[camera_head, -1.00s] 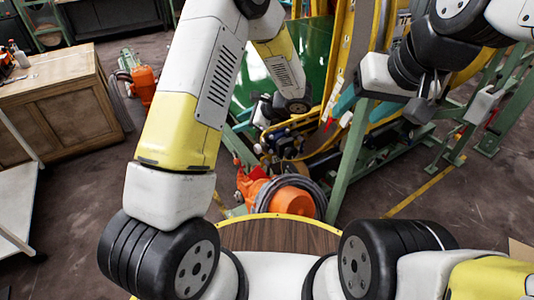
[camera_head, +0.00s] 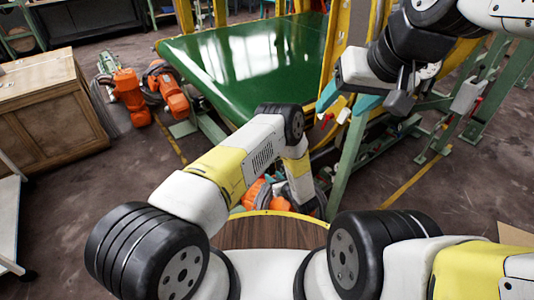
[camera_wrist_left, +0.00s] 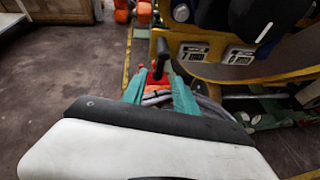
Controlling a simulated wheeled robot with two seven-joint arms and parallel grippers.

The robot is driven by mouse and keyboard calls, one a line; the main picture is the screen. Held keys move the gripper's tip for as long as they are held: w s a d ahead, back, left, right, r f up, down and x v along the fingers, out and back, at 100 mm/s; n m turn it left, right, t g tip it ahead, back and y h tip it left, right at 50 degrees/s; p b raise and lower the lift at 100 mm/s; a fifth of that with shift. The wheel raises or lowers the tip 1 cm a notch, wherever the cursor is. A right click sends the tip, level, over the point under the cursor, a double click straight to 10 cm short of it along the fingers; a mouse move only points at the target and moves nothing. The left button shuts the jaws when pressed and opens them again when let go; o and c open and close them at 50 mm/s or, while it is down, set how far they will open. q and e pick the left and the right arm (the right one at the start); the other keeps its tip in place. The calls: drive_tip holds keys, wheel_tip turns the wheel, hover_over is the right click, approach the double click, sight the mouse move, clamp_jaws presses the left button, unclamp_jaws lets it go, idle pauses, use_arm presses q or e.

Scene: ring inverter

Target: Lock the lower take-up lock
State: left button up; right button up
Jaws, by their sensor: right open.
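My left gripper (camera_wrist_left: 159,93) shows in the left wrist view with its two teal fingers apart. In the head view its fingers are hidden behind my left arm. Just beyond the fingers in the wrist view, a black-handled lever (camera_wrist_left: 161,58) with a red base stands roughly between them. Whether it is the lower take-up lock I cannot tell, nor whether the fingers touch it. My right gripper (camera_head: 347,101) is open, its teal fingertips apart, in front of the yellow frame. A small red part (camera_head: 325,119) shows just below its left fingertip.
A green belt surface (camera_head: 250,65) and yellow frame (camera_head: 345,40) fill the back. A green post (camera_head: 348,165) stands below the right gripper. Orange machines (camera_head: 130,95) and a wooden cabinet (camera_head: 45,105) are at left. Labelled plates (camera_wrist_left: 240,56) sit beside the lever.

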sight(267, 172)
use_arm(q)
drive_tip(key=x, duration=0.6)
drive_tip(key=shift+s, duration=0.1)
clamp_jaws()
